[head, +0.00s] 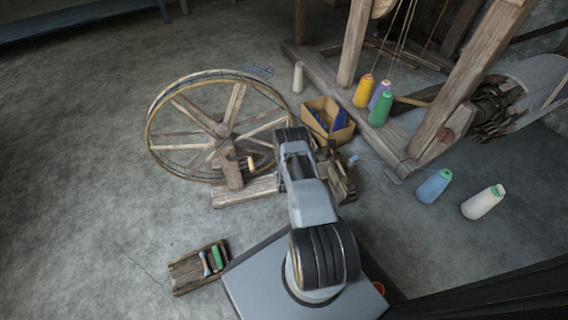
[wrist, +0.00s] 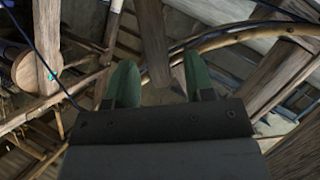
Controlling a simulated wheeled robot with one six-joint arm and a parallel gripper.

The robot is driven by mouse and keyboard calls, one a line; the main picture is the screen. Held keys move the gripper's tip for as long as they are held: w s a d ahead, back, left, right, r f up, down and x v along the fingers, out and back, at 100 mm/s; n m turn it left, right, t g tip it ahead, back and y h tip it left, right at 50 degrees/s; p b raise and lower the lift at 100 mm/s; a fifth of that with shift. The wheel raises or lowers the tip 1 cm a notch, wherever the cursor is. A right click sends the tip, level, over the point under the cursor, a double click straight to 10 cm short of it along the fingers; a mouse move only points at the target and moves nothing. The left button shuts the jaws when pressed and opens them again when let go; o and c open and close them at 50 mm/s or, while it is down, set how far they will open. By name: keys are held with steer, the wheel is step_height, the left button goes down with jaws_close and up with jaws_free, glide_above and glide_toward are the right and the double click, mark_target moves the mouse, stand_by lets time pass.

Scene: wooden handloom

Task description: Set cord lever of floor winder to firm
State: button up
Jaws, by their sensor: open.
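The floor winder (head: 218,127) stands on the concrete floor in the head view, a large spoked wooden wheel on a wooden base. Its right end (head: 343,182) is partly hidden behind my arm. I cannot make out the cord lever in either view. My gripper (wrist: 156,82) shows in the wrist view with two green fingertips apart and nothing between them. Wooden beams and a curved rim lie beyond the fingers. In the head view my gripper is hidden behind my arm.
A cardboard box (head: 328,119) with blue items stands behind the winder. Yellow (head: 365,90), purple and green cones stand by the loom frame (head: 412,130). A wooden tray (head: 199,268) lies front left. The left floor is clear.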

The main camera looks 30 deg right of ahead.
steer(key=p+v, duration=0.6)
steer(key=v, duration=0.7)
steer(key=shift+s+a, duration=0.3)
